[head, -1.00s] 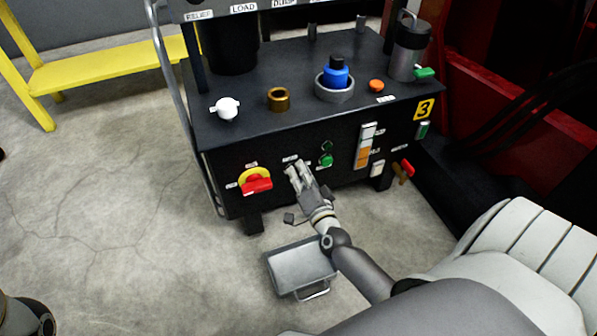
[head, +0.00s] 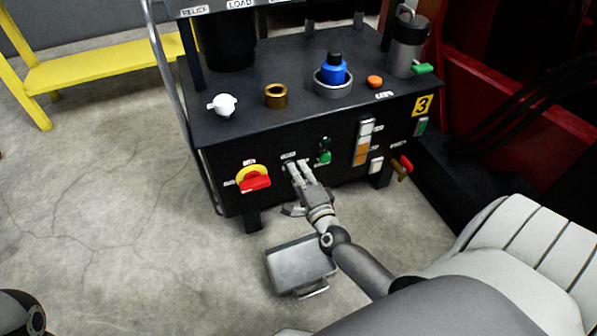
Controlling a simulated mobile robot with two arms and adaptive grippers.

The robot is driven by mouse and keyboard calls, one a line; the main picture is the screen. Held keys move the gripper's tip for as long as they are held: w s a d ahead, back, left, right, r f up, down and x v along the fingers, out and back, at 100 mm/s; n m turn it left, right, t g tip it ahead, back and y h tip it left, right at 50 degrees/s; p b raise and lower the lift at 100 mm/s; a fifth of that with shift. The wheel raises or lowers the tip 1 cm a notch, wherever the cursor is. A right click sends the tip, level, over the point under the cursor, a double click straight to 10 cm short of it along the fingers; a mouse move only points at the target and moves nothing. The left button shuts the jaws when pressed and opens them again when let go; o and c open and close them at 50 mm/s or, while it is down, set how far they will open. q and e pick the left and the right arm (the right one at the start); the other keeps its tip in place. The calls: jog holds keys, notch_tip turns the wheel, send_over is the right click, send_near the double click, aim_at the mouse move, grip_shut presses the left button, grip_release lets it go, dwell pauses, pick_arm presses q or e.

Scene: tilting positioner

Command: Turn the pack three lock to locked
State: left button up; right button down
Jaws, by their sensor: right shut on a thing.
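The pack with the yellow 3 plate (head: 423,106) is a black cabinet (head: 225,170) with controls on its front. My right gripper (head: 298,167) is at the front panel, just below a small white label (head: 289,155), between the red-and-yellow switch and the green button. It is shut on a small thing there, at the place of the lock. The fingers hide the lock, so its turn position cannot be read. A small dark flat piece (head: 292,210) shows beside the right wrist. My left gripper is out of view.
A red handle on a yellow disc (head: 254,178) is left of the gripper; a green button (head: 324,158) is close on its right. A grey tray (head: 300,266) lies on the floor below. A yellow bench (head: 105,70) stands at the back left. The left floor is clear.

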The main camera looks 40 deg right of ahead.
dwell(0.3)
jog(key=c, duration=1.6)
grip_release()
jog(key=shift+o, duration=0.5)
jog(key=v, duration=1.2)
jog(key=shift+a, duration=0.1)
